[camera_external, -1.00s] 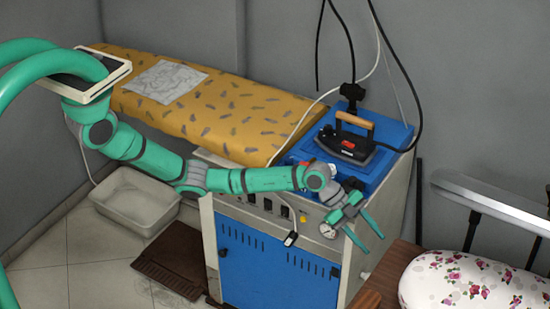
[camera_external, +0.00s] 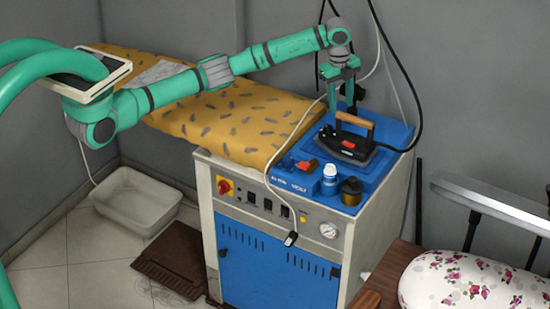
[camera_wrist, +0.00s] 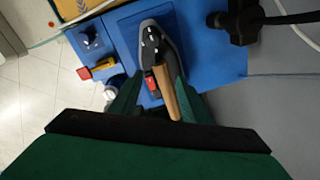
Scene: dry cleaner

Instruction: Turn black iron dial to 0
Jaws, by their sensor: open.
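The black iron (camera_external: 345,150) with a wooden handle (camera_external: 354,119) and a red part stands on the blue top of the ironing station (camera_external: 395,133). It also shows in the wrist view (camera_wrist: 158,38), between and beyond my fingers. I cannot make out its dial or a 0 mark clearly in either view. My gripper (camera_external: 341,100) is open and points down above the iron's back side. In the wrist view its green fingers (camera_wrist: 152,92) flank the iron's red part and the end of the wooden handle (camera_wrist: 172,92). The gripper looks empty.
A black cable post (camera_wrist: 240,22) rises behind the iron. The yellow ironing board (camera_external: 225,110) lies left.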

